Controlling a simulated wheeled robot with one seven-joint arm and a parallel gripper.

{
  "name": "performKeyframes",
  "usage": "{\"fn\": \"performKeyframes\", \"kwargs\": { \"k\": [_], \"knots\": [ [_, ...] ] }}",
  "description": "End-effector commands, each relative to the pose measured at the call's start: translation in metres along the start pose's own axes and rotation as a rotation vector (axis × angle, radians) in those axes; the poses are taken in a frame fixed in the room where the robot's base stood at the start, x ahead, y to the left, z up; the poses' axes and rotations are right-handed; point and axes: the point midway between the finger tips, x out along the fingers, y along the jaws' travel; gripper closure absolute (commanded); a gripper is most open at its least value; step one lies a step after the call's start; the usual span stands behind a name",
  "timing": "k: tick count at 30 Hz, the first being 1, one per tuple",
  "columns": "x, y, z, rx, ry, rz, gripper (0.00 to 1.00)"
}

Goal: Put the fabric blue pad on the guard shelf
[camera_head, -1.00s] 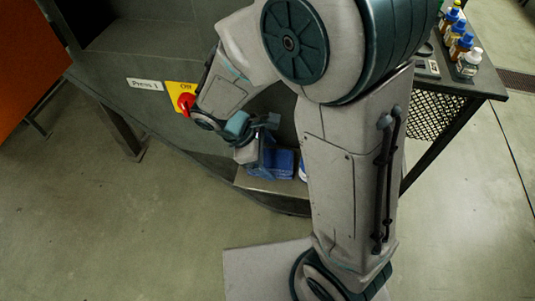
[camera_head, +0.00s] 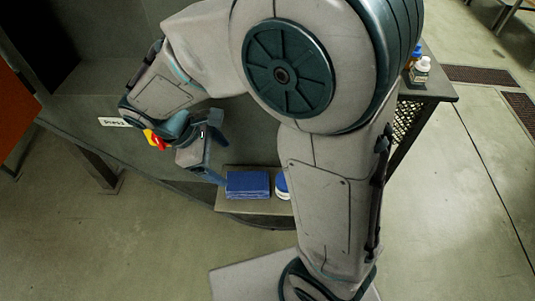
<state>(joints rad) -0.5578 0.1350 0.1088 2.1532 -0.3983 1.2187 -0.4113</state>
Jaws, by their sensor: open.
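The blue pad (camera_head: 247,184), a dark blue folded-looking block, lies flat on a small ledge (camera_head: 256,207) at the foot of the grey machine; this looks like the guard shelf. My gripper (camera_head: 222,160) is open and empty, just up and left of the pad. Its lower finger ends near the pad's left edge; I cannot tell whether they touch, but the pad is not between the fingers.
A white container with a blue label (camera_head: 282,186) stands right of the pad, partly hidden by my arm. A red knob on a yellow plate (camera_head: 155,139) is on the machine, partly covered by my wrist. Bottles (camera_head: 419,70) stand on the table (camera_head: 432,90) at upper right.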

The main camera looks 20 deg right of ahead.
Motion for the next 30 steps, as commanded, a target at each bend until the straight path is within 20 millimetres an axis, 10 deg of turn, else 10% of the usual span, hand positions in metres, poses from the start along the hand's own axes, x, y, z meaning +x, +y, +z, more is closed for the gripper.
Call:
{"fn": "performKeyframes", "kwargs": {
  "k": [13, 30],
  "knots": [
    [0.034, -0.01, 0.127, 1.033, 0.362, -0.261, 0.19],
    [0.04, -0.018, 0.147, 1.29, 0.451, -0.313, 0.19]
  ]
}}
